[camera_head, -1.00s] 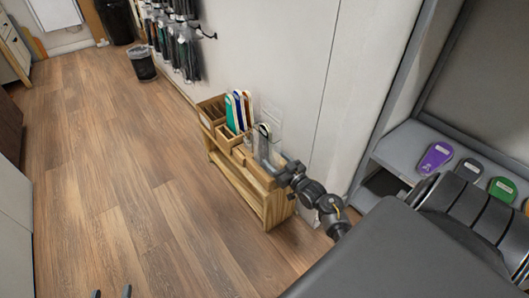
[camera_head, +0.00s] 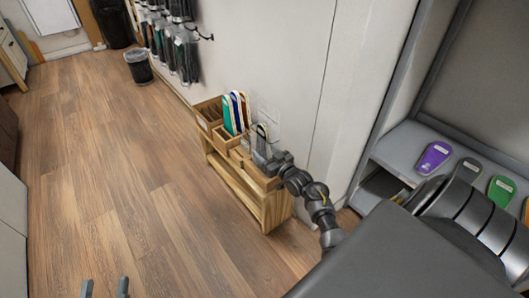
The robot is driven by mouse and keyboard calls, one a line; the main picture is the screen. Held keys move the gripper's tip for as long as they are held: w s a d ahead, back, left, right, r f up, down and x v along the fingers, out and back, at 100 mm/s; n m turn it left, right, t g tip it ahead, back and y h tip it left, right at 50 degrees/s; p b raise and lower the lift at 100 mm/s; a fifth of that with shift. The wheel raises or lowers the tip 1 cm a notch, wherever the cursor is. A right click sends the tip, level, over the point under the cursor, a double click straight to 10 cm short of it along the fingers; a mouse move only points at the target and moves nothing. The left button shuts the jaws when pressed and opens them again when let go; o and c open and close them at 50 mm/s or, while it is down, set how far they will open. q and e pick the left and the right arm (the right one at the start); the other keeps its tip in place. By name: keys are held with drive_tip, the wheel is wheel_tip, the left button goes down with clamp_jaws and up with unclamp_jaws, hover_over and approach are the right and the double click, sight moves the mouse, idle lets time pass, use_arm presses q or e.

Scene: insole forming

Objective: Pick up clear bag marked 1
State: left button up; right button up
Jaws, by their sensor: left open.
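Several clear bags (camera_head: 188,56) with dark contents hang in rows on the wall at the upper left of the head view. They are small and far off, and I cannot read any number on them. My left gripper (camera_head: 105,288) shows only as two fingertips at the bottom edge, standing apart with nothing between them. It is far from the bags, with open floor between.
A wooden rack (camera_head: 248,185) with coloured insoles stands against the wall. A dark jointed arm (camera_head: 313,198) reaches over its right end. A grey shelf (camera_head: 400,150) holds more insoles. A bin (camera_head: 138,68) stands near the bags. The wooden floor (camera_head: 110,170) is clear.

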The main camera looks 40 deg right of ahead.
sight(267, 132)
drive_tip(key=c, duration=0.9)
drive_tip(key=shift+r, duration=0.2)
wheel_tip(267, 132, up, 4)
drive_tip(key=shift+r+p, duration=0.1)
drive_tip(key=shift+p, duration=0.8)
wheel_tip(267, 132, up, 5)
drive_tip(key=shift+f+p, duration=0.2)
drive_tip(key=shift+p, duration=0.55)
use_arm(q)
drive_tip(key=a+f+n+g+y, duration=0.2)
drive_tip(key=a+f+g+y, duration=0.4)
drive_tip(key=f, duration=0.5)
drive_tip(key=shift+s+a+f+n+g+y, duration=0.15)
drive_tip(key=shift+a+f+n+g+y, duration=0.15)
drive_tip(key=shift+a+y, duration=0.3)
use_arm(e)
drive_tip(key=shift+r, duration=0.45)
